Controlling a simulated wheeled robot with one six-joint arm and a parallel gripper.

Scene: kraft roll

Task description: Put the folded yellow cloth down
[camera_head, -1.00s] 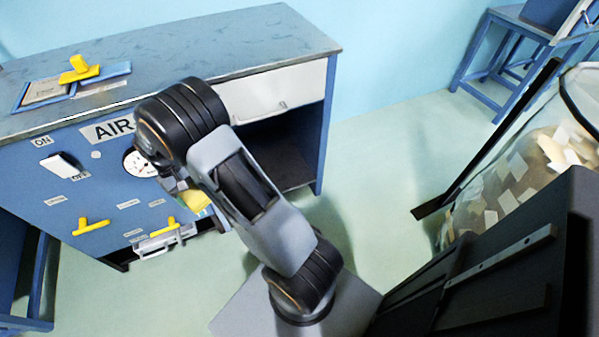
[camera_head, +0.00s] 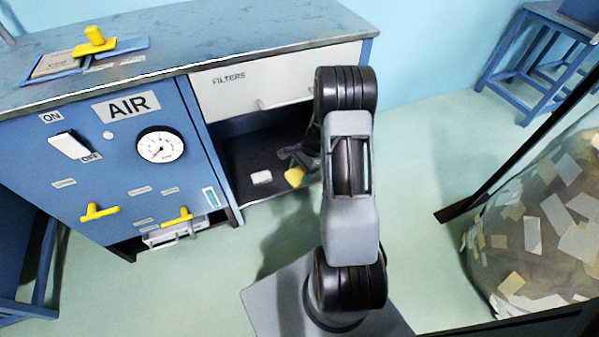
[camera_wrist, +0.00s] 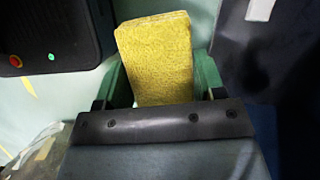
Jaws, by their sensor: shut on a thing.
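The folded yellow cloth (camera_wrist: 155,58) stands out between the green fingers of my gripper (camera_wrist: 158,88) in the wrist view. My gripper is shut on it. In the head view, the cloth (camera_head: 294,177) shows as a small yellow patch at the mouth of the open shelf under the white drawer. My gripper (camera_head: 296,160) is there too, partly hidden by my own arm. I cannot tell whether the cloth touches the shelf floor (camera_head: 235,165).
A small white block (camera_head: 261,177) lies on the shelf, left of the cloth. The white FILTERS drawer (camera_head: 260,88) is above the opening. The blue AIR panel (camera_head: 120,190) with a gauge (camera_head: 160,146) is to the left. A large bag of paper scraps (camera_head: 540,220) stands at right.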

